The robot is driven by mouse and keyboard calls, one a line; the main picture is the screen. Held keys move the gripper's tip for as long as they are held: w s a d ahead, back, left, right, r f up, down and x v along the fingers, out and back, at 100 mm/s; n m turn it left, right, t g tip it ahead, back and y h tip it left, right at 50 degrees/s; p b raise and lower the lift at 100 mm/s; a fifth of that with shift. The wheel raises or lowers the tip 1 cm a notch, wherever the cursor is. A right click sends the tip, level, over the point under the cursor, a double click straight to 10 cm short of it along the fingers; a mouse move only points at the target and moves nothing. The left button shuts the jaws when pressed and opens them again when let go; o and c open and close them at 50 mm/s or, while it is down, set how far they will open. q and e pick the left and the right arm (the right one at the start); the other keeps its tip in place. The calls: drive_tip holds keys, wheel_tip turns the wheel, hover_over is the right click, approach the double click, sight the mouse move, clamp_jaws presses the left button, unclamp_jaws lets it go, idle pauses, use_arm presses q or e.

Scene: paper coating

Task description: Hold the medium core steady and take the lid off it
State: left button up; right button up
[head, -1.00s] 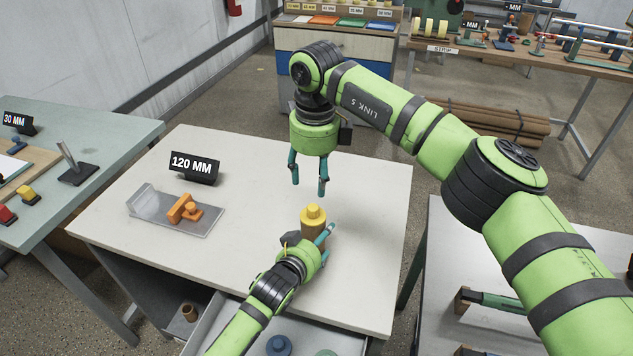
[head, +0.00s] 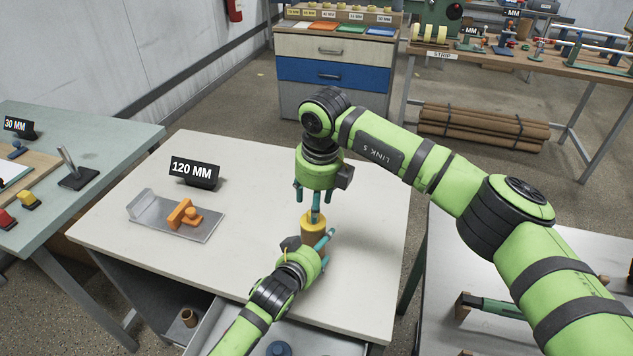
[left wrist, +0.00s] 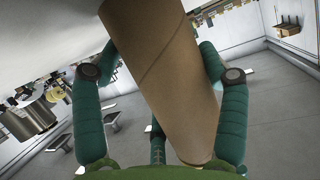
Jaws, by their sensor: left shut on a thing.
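The medium core (head: 314,237) is a brown cardboard tube standing upright on the white table. My left gripper (head: 318,246) is shut on it from the front; the left wrist view shows the core (left wrist: 160,70) between the teal fingers. The yellow lid (head: 306,222) sits on top of the core. My right gripper (head: 317,203) points down just above the lid, with its fingers spread. One finger overlaps the lid's knob in the head view and mostly hides it. I cannot tell whether that finger touches the lid.
An open drawer (head: 215,318) sticks out under the front edge. The table's right side is clear.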

drive_tip(key=shift+w+a+f, duration=0.1)
drive_tip(key=shift+w+f, duration=0.05)
drive_tip(key=shift+f, duration=0.7)
drive_tip(key=shift+w+a+f, duration=0.1)
drive_tip(key=shift+f, duration=0.75)
clamp_jaws()
drive_tip(key=shift+r, duration=0.2)
drive_tip(key=shift+d+r, duration=0.1)
drive_tip(key=shift+r, duration=0.85)
drive_tip(key=shift+r, duration=2)
use_arm(q)
drive_tip(key=o, duration=1.7)
